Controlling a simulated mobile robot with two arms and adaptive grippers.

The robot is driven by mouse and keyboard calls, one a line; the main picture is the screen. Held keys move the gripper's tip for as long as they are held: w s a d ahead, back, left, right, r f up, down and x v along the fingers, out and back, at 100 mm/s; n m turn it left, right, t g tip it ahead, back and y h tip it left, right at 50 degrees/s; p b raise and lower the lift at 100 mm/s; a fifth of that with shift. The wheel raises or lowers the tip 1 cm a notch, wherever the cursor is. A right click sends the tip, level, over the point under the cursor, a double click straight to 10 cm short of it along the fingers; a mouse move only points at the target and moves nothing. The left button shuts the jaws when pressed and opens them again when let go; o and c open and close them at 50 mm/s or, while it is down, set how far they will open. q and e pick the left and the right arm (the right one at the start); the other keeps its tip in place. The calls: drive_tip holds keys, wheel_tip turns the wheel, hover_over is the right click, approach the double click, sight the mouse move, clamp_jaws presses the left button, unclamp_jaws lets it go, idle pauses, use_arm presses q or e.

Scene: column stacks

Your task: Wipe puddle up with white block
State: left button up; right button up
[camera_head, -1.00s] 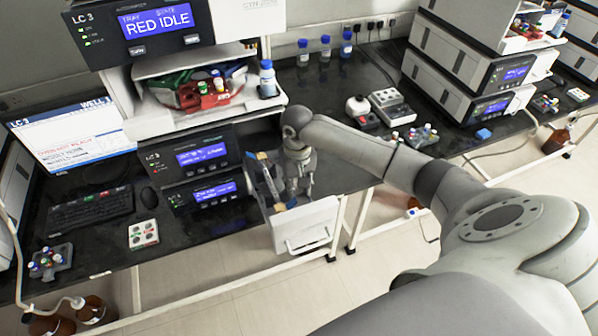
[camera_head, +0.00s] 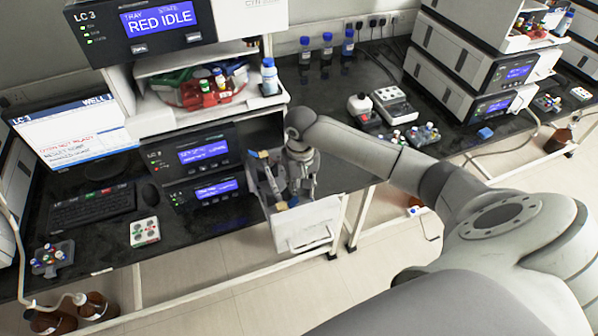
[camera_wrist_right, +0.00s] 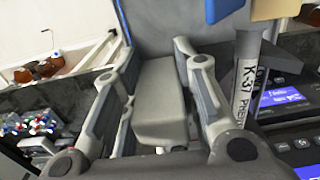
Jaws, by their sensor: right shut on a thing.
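My right gripper (camera_head: 302,188) is down in an open, pulled-out module drawer (camera_head: 307,228) with a white front, in the middle of the head view. In the right wrist view the gripper (camera_wrist_right: 157,58) is shut on a pale grey-white block (camera_wrist_right: 162,105), which sits between its two fingers. In the head view the arm hides the block. A grey inner panel of the drawer (camera_wrist_right: 180,24) shows beyond the fingertips. I cannot make out the puddle in either view. My left gripper is not in view.
A labelled column (camera_wrist_right: 245,80) stands close to the right of the fingers, with blue and tan parts above. The LC 3 modules (camera_head: 195,155) stand left of the drawer. A capped bottle (camera_head: 269,77) stands on the shelf above. Bare black bench (camera_head: 345,172) lies to the right.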

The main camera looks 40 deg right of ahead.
drive_tip(key=shift+s+a, duration=0.2)
drive_tip(key=shift+s, duration=0.7)
drive_tip(key=shift+w+d, duration=0.25)
drive_tip(key=shift+w, duration=0.9)
drive_tip(key=shift+w+d, duration=0.25)
drive_tip(key=shift+w, duration=0.9)
drive_tip(key=shift+r, duration=0.15)
wheel_tip(320, 180, up, 2)
drive_tip(key=shift+r, duration=0.15)
wheel_tip(320, 180, up, 6)
drive_tip(key=shift+r, duration=0.25)
drive_tip(key=shift+s, duration=0.1)
